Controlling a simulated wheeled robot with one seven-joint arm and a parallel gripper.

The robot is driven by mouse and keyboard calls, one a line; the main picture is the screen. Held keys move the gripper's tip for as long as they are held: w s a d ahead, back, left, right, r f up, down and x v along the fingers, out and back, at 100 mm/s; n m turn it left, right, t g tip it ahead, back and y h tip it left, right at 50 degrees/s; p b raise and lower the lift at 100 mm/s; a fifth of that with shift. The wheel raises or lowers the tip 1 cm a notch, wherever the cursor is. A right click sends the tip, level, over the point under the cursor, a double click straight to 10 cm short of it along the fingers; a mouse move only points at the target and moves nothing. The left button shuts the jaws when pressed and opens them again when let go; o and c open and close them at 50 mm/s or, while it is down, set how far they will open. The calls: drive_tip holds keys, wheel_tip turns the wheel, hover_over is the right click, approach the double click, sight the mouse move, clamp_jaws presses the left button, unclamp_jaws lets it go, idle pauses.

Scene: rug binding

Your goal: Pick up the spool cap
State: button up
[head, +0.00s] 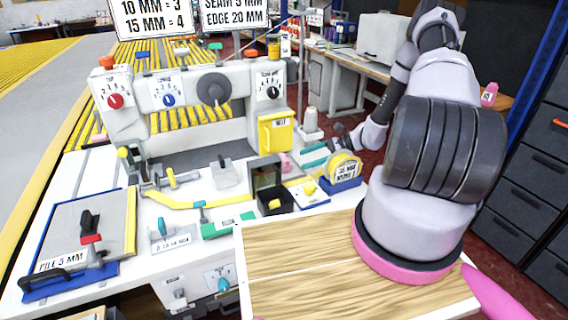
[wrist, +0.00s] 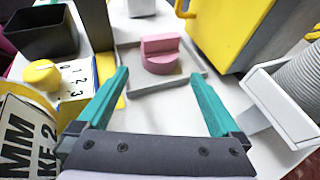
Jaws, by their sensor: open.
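The spool cap looks to be the pink round piece with a raised grip bar (wrist: 160,56), sitting in a shallow grey tray (wrist: 140,85) in the wrist view. In the head view a pink bit of it (head: 286,160) shows behind the dark box, mostly hidden. My gripper (wrist: 158,76) is open and empty, its teal fingers apart with the cap ahead of and between their tips. In the head view my gripper (head: 304,156) is over the right end of the white bench.
A yellow box (head: 276,132) stands close behind the cap. A dark open bin (head: 272,200), a yellow knob on a dial card (head: 310,187) and a tape roll (head: 344,166) are near my gripper. A ribbed white spool (wrist: 299,75) is at the right in the wrist view.

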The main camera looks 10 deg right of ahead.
sight(291, 162)
drive_tip(key=x, duration=0.6)
drive_tip(key=shift+a+f, duration=0.1)
drive_tip(key=shift+a, duration=0.25)
drive_tip(key=c, duration=1.3)
